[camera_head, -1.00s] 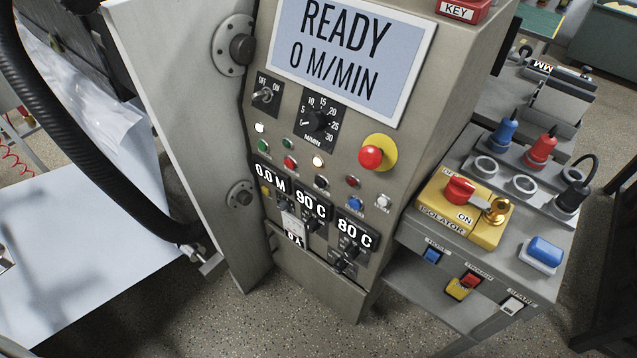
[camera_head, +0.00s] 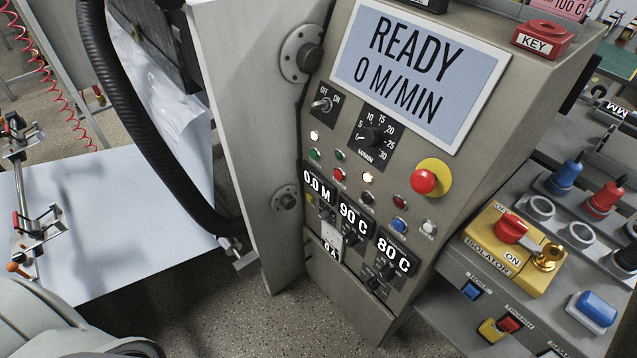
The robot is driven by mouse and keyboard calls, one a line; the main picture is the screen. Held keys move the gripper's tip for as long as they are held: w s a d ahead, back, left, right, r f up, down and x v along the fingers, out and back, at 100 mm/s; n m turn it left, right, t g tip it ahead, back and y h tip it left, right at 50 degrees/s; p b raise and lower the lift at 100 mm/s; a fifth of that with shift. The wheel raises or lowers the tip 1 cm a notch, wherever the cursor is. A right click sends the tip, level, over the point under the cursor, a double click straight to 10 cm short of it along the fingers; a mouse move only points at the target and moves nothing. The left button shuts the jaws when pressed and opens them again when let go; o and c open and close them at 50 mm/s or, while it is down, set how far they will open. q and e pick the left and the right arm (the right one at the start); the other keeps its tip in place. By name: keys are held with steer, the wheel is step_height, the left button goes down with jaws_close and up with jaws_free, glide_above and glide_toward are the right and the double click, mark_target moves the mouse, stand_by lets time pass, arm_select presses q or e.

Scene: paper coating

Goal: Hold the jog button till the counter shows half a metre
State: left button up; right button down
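The control panel (camera_head: 405,165) is a grey slanted cabinet face in the middle of the head view. Its counter (camera_head: 317,187) reads 0.0 M. The large display (camera_head: 420,68) reads READY, 0 M/MIN. Below the speed dial (camera_head: 374,138) are small coloured buttons: a green one (camera_head: 314,154), a red one (camera_head: 339,174), a blue one (camera_head: 399,225) and a white one (camera_head: 428,227). A small yellow button (camera_head: 309,200) sits under the counter. The button labels are too small to read, so I cannot tell which is jog. Neither gripper shows.
A red mushroom button (camera_head: 424,181) on a yellow ring sits right of the dial. The yellow isolator box (camera_head: 514,252) with a red handle stands on a side bench at right. A black hose (camera_head: 130,120) and white sheet (camera_head: 80,245) lie left. Speckled floor (camera_head: 250,320) is open below.

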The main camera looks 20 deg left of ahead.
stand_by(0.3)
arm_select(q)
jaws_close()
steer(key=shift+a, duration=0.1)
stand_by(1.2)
